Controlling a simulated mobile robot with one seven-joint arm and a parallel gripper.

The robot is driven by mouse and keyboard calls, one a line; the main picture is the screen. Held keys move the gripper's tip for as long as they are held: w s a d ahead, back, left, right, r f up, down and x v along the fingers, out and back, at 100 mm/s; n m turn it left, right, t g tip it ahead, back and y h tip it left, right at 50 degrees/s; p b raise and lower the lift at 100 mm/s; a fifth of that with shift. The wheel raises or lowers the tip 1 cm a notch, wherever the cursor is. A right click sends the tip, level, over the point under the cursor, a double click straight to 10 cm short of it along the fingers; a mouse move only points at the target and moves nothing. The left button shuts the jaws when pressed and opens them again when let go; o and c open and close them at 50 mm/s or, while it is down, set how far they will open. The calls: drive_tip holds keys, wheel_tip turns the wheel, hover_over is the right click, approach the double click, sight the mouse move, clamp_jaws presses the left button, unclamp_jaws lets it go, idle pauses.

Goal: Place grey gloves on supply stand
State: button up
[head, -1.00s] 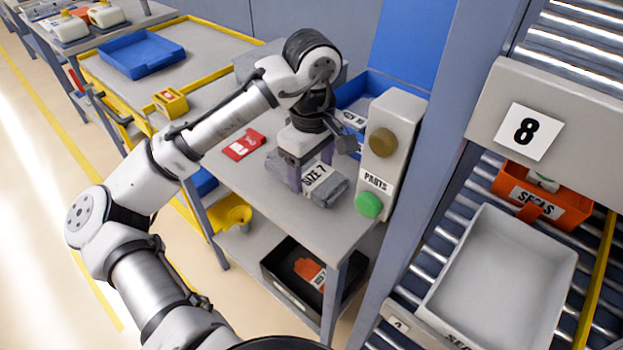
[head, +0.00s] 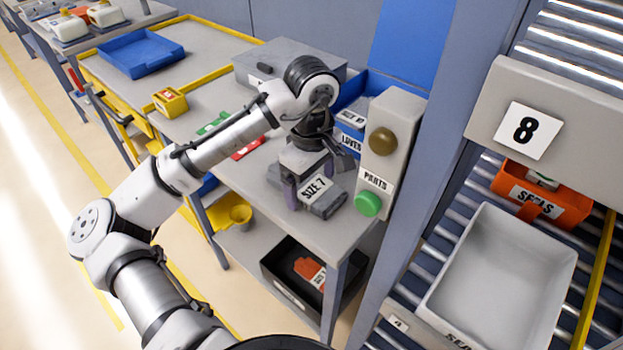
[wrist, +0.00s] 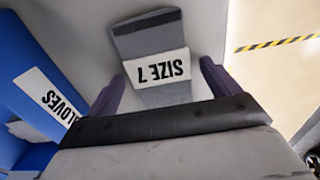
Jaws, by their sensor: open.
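The grey gloves (head: 325,205), with a white "SIZE 7" label, lie on the grey top of the supply stand (head: 250,182). They also show in the wrist view (wrist: 150,40), folded flat. My gripper (head: 308,185) is directly over them with its jaws apart. In the wrist view my gripper's two purple fingers (wrist: 160,88) stand on either side of the near end of the gloves. Part of the gloves is hidden by my gripper in the head view.
A blue gloves bin (head: 348,140) and a "PARTS" post (head: 392,150) with a green button stand close by. A red card (head: 247,152), a green card (head: 212,124) and a yellow box (head: 171,102) are on the left. A black bin (head: 285,280) sits on the lower shelf.

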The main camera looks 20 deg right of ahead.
sight(312, 187)
wheel_tip(312, 187, up, 12)
drive_tip(key=shift+r, duration=0.15)
idle(0.4)
